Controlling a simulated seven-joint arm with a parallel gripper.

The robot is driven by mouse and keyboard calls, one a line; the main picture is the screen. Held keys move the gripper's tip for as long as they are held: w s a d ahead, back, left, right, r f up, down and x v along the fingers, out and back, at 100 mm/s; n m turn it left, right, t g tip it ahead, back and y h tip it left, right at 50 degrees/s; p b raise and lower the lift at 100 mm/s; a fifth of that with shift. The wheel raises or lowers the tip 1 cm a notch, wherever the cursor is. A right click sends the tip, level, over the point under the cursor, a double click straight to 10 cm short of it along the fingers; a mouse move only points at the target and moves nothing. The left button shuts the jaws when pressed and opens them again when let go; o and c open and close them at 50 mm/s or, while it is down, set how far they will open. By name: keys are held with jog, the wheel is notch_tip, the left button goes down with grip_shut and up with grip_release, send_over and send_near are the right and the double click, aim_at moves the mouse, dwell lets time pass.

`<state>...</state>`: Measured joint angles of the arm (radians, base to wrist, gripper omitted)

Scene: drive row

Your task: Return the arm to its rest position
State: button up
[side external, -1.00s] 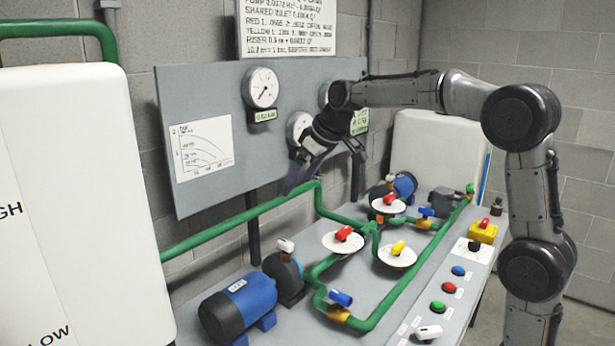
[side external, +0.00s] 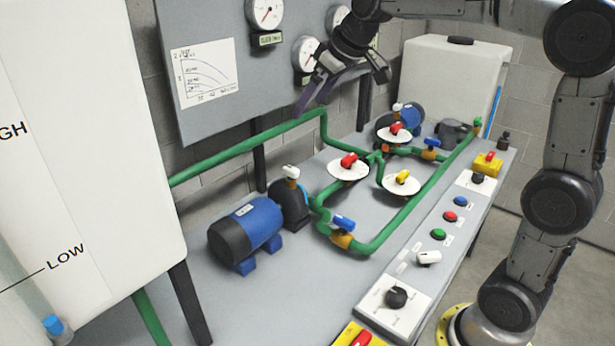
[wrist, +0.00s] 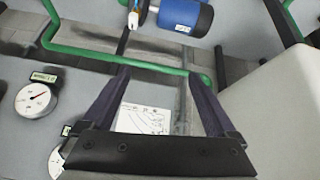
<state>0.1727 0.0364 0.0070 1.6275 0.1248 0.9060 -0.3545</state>
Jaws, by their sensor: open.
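My gripper (side external: 343,94) is open in the side external view, with its dark fingers spread in front of the grey gauge panel. It appears above the bend of the green pipe (side external: 322,112), and nothing is between the fingers. In the wrist view my gripper (wrist: 160,74) also shows two separated, empty fingers. The white chart (wrist: 143,118) shows behind the gap between them. My arm is raised and bent over the right side of the bench.
The bench (side external: 300,300) carries a blue pump (side external: 255,225), a red-handled valve (side external: 349,160), a yellow-handled valve (side external: 402,177) and several buttons. White tanks stand at the left (side external: 80,130) and back right (side external: 455,80). A gauge (side external: 265,14) hangs on the panel.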

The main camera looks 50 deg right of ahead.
jog(key=s+a+r+t, duration=0.1)
jog(key=s+a, duration=0.2)
jog(key=s, duration=0.4)
jog(key=s+a+r, duration=0.1)
jog(key=s+a, duration=0.1)
jog(key=s, duration=0.5)
jog(key=s+f+m+g, duration=0.1)
jog(key=s+f+g, duration=0.1)
jog(key=s+f, duration=1.1)
jog(key=shift+s+a+m, duration=0.3)
jog(key=shift+s+a, duration=0.05)
jog(key=shift+s, duration=0.5)
